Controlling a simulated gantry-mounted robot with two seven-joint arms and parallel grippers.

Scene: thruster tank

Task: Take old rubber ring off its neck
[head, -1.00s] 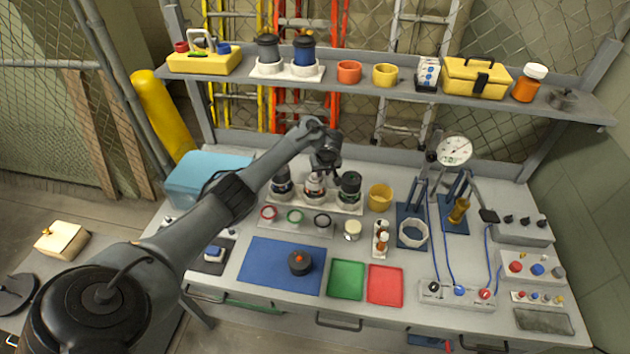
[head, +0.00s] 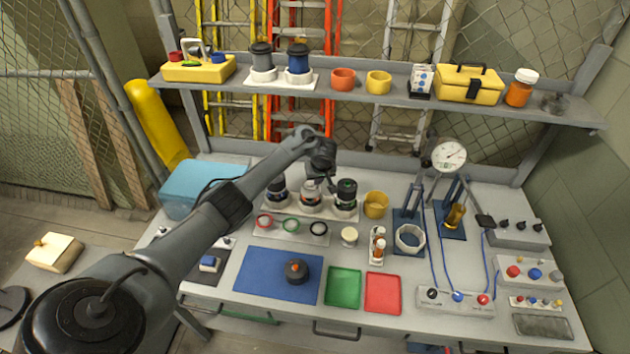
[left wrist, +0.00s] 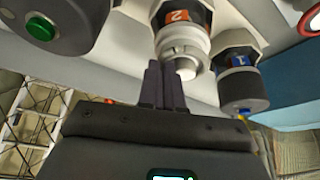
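Three canisters stand in a white holder on the bench. The middle canister (head: 311,198) has an orange label marked 2 and a pale stepped neck (left wrist: 182,45) in the left wrist view. My left gripper (head: 325,182) is just above and beside it. In the left wrist view its two dark fingers (left wrist: 168,68) are side by side with almost no gap, close to the neck's end. I cannot tell whether they touch it. No old rubber ring can be made out on the neck or between the fingers. My right gripper is not in view.
The green-topped canister (head: 347,194) and the canister marked 1 (left wrist: 238,75) stand close on either side. A yellow cup (head: 375,205) is to the right. The shelf (head: 400,98) runs behind.

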